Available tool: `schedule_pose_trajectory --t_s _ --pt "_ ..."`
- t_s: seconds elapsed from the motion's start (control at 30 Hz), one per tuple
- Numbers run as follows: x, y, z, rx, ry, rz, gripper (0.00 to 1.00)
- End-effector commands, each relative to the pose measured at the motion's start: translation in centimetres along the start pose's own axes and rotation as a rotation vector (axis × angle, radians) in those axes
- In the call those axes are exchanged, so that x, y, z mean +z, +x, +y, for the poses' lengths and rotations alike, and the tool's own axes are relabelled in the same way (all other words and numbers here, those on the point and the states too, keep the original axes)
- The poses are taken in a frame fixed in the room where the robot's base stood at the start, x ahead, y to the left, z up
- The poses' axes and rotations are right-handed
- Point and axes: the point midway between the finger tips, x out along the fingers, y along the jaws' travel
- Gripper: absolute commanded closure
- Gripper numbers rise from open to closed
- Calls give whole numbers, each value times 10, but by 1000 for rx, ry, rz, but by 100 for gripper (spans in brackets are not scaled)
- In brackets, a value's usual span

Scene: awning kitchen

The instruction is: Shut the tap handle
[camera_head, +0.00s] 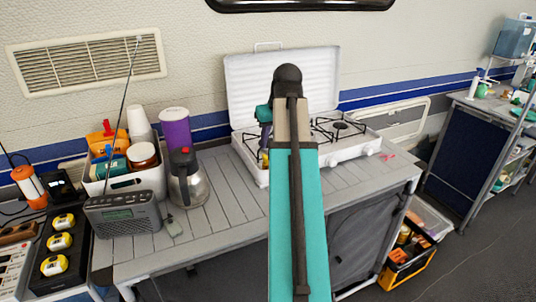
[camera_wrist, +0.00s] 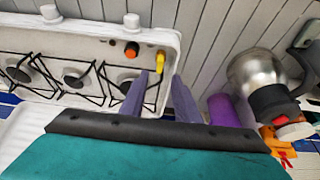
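A yellow handle (camera_wrist: 160,61), which looks like the tap handle, stands at the corner of the white camping stove (camera_wrist: 95,37) in the wrist view. An orange-red knob (camera_wrist: 131,49) sits beside it. My gripper (camera_wrist: 160,77) is open. Its two purple fingers reach toward the handle, one on each side of its lower end in the picture; I cannot tell whether either touches it. A little yellow (camera_head: 264,160) shows just below the fingers.
A steel kettle (camera_head: 187,182), purple cup (camera_head: 175,129) and filled white bin (camera_head: 126,183) stand left of the stove. A grey radio (camera_head: 123,215) is in front of them. The stove's raised lid (camera_head: 250,84) is behind the burners. The slatted table (camera_head: 225,215) is clear in front.

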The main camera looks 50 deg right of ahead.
Motion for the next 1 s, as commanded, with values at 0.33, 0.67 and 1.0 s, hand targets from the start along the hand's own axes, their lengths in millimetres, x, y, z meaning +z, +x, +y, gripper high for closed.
schedule_pose_trajectory --t_s 0.33,0.67,1.0 --pt "0 42 0 -1 0 -2 71" --pt "0 74 0 0 1 0 71" --pt "0 82 1 1 1 1 71"
